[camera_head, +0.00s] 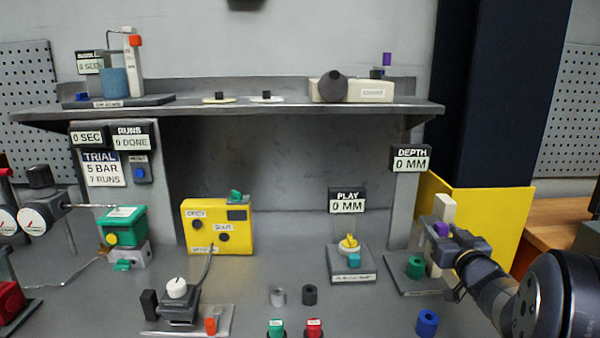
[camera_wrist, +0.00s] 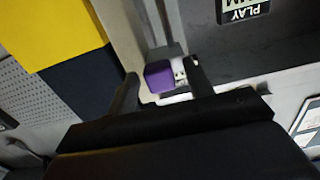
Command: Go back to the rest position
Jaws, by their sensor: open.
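My gripper (camera_head: 455,243) is at the right of the bench, beside the depth station, with my arm reaching in from the lower right. It is open. In the head view the purple block (camera_head: 441,229) sits against a pale upright post (camera_head: 445,207). My gripper partly hides the post's lower part.
A green knob (camera_head: 415,267) stands on the depth station's base plate (camera_head: 403,287), just left of my gripper. The play fixture (camera_head: 351,265) is further left. A yellow panel (camera_head: 485,222) stands behind my arm. A shelf (camera_head: 230,112) spans the back.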

